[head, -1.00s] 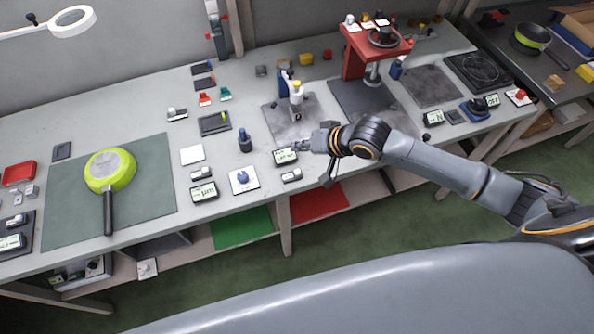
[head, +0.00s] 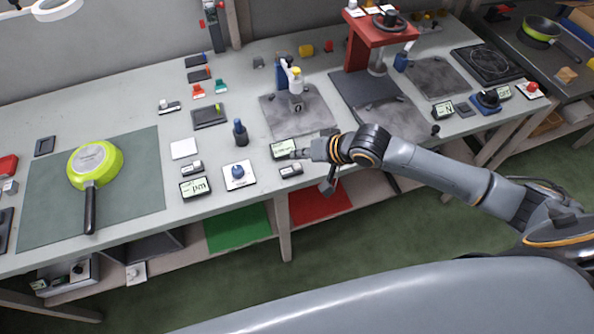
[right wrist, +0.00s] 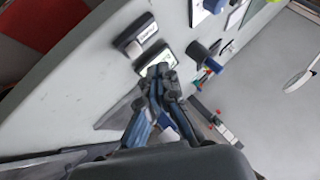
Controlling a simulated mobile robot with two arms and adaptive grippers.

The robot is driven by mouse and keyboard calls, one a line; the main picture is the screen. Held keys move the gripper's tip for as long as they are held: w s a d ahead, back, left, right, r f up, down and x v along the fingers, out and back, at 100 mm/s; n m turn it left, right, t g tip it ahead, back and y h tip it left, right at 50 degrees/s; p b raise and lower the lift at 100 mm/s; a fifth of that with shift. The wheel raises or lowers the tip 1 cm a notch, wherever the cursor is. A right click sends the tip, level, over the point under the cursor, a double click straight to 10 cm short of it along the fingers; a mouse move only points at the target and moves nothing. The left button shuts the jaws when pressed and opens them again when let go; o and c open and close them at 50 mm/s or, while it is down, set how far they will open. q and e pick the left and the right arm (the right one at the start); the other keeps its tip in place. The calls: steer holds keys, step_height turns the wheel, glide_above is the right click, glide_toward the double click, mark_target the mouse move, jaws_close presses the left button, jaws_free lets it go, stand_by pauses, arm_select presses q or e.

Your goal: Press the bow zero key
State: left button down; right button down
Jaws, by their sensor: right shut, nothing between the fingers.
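My right gripper (head: 298,153) is shut and empty, with its fingertips at the right end of a small display (head: 284,148). A small grey key block (head: 291,170) sits just in front of that display, near the table's front edge. In the right wrist view the shut fingers (right wrist: 160,72) point at the display (right wrist: 155,58), and the key block (right wrist: 135,35) lies beyond it. I cannot read any label as bow zero. A second key block (head: 192,168) stands behind a display (head: 195,187) farther left. I cannot tell whether the fingers touch anything. My left gripper is not in view.
A white plate with a blue knob (head: 238,174) and a dark blue upright part (head: 240,133) stand left of the gripper. Behind it is a gauge stand (head: 296,85) on a grey plate. A green pan (head: 95,165) lies on a mat at left. A red press (head: 375,35) stands behind right.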

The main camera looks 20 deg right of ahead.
mark_target(300, 167)
steer(key=shift+f, duration=0.65)
steer(key=shift+f, duration=0.15)
stand_by(0.9)
steer(key=shift+f, duration=0.3)
steer(key=shift+f, duration=0.55)
stand_by(0.8)
steer(key=shift+r+p, duration=0.95)
steer(key=shift+p, duration=0.15)
